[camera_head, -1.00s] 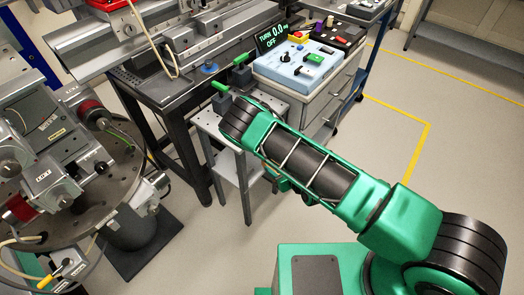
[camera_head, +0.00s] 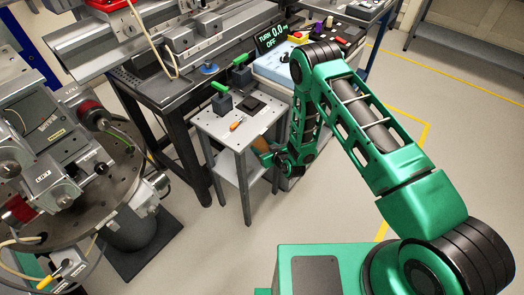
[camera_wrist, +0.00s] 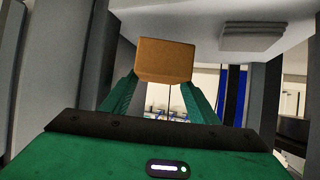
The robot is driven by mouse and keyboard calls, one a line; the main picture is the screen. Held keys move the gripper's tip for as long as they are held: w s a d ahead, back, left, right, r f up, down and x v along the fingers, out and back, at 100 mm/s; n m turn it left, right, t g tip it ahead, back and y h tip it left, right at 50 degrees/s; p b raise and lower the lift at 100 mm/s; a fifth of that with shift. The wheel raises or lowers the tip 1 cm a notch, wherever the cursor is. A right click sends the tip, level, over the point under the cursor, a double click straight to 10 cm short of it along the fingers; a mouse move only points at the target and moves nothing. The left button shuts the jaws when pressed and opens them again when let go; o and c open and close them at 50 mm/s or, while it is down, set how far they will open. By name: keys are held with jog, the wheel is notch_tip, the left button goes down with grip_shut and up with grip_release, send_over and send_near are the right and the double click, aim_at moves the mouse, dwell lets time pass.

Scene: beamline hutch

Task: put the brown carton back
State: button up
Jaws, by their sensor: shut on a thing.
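The brown carton (camera_wrist: 165,60) is between the two green fingers of my gripper (camera_wrist: 163,84) in the wrist view. My gripper is shut on it, and the carton stands out past the fingertips. In the head view, my gripper (camera_head: 264,154) is low beside the right edge of a small grey side table (camera_head: 212,122), below its top.
A lower shelf (camera_head: 228,167) is beneath. Open floor (camera_head: 330,215) lies in front.

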aim_at(261, 149)
jog(key=shift+w+a, duration=0.2)
jog(key=shift+w, duration=0.25)
jog(key=shift+w+a+f, duration=0.1)
jog(key=shift+w+f, duration=0.05)
jog(key=shift+f, duration=0.15)
notch_tip(261, 149, down, 3)
jog(key=shift+r, duration=0.1)
jog(key=o, duration=1.3)
jog(key=shift+v, duration=5.95)
